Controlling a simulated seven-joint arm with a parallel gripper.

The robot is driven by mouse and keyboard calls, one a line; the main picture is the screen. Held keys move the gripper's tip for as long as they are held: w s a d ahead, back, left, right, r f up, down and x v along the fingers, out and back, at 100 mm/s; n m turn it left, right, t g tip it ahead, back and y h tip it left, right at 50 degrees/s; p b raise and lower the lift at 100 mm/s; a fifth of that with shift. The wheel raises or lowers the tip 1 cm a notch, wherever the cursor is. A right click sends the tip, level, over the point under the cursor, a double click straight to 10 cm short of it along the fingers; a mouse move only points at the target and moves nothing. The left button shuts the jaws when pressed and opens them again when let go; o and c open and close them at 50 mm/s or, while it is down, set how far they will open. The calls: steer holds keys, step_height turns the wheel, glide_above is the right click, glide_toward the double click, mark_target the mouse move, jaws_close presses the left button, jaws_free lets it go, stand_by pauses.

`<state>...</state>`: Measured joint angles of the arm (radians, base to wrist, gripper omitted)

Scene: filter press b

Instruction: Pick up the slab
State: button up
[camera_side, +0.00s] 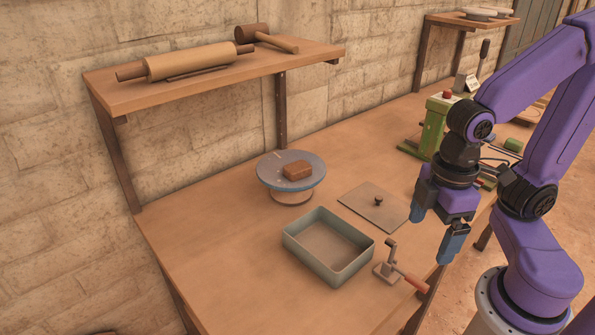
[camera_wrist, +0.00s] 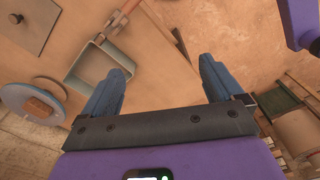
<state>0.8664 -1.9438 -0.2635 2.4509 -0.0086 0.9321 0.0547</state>
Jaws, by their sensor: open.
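The slab appears to be the small brown block (camera_side: 297,170) lying on the round blue-grey turntable (camera_side: 270,180). In the wrist view the slab (camera_wrist: 38,107) lies on the disc at the far left. My gripper (camera_side: 437,227) is open and empty, above the right front part of the bench, well to the right of the slab. In the wrist view both fingers (camera_wrist: 165,67) are spread, with nothing between them.
An open grey-green tray (camera_side: 290,248) stands in front of the turntable. A flat lid with a knob (camera_side: 362,207) lies right of it, and a red-handled crank (camera_side: 402,278) sits nearer the edge. A shelf (camera_side: 130,95) with a rolling pin overhangs the back. A green press (camera_side: 433,125) stands further right.

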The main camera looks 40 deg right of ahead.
steer(key=w+a+r+m+h, duration=0.1)
steer(key=w+a+m, duration=0.3)
steer(key=w, duration=0.4)
steer(key=w+a+r+m+h, duration=0.1)
steer(key=w+a+m, duration=0.35)
steer(key=w, duration=0.25)
steer(key=w+a+f+m+h, duration=0.1)
steer(key=w+f+m, duration=0.2)
steer(key=w+m, duration=0.65)
steer(key=w+a+f+m+h, duration=0.1)
steer(key=w+a+f+m, duration=0.2)
steer(key=w, duration=1.1)
steer(key=m, duration=1)
glide_above(297, 166)
steer(key=a, duration=0.3)
steer(key=shift+g+h, duration=0.4)
step_height(297, 166, down, 5)
steer(key=shift+w+d+r, duration=0.1)
steer(key=shift+w, duration=0.05)
steer(key=shift+x, duration=2.65)
steer(key=shift+d+r, duration=0.1)
steer(key=shift+d, duration=0.05)
